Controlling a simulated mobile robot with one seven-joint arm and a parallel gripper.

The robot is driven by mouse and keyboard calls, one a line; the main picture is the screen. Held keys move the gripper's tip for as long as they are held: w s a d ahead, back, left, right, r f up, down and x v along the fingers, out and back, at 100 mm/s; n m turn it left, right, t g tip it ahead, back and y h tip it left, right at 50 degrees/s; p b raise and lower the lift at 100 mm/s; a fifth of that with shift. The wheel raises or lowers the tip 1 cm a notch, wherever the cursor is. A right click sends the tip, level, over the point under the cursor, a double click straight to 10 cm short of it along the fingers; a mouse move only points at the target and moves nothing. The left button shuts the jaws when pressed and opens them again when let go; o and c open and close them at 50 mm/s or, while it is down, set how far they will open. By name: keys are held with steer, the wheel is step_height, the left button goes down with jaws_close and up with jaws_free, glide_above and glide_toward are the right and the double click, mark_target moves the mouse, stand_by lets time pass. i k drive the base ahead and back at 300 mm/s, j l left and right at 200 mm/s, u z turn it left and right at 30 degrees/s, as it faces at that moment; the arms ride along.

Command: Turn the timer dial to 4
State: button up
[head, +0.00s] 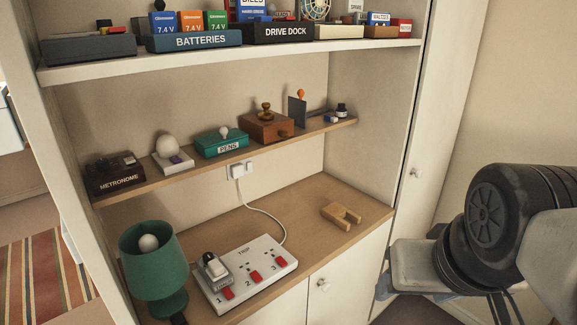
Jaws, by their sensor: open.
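A small white-and-grey plug-in unit (216,270) with a dark top sits at the left end of a white socket strip (272,246) on the wooden desk top. It may be the timer, but it is too small to make out a dial, its numbers or its setting. The strip has several sockets, red switches and the word TRIP. My arm enters at the right, well to the right of the strip and apart from it. My gripper's fingers are not in view.
A green lamp (155,262) stands close to the strip's left end. A wooden bracket-like piece (341,215) lies at the right, with bare desk around it. Above are a low shelf with a metronome (115,175) and pens box (222,142), and a higher white shelf (230,61).

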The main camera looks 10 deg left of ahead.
mark_target(208, 256)
steer(key=k+u, duration=0.15)
steer(key=u, duration=0.2)
steer(key=k+j+u, duration=0.15)
steer(key=u, duration=0.2)
steer(key=k+j+u, duration=0.15)
steer(key=u, duration=0.15)
steer(key=i+j+z, duration=0.6)
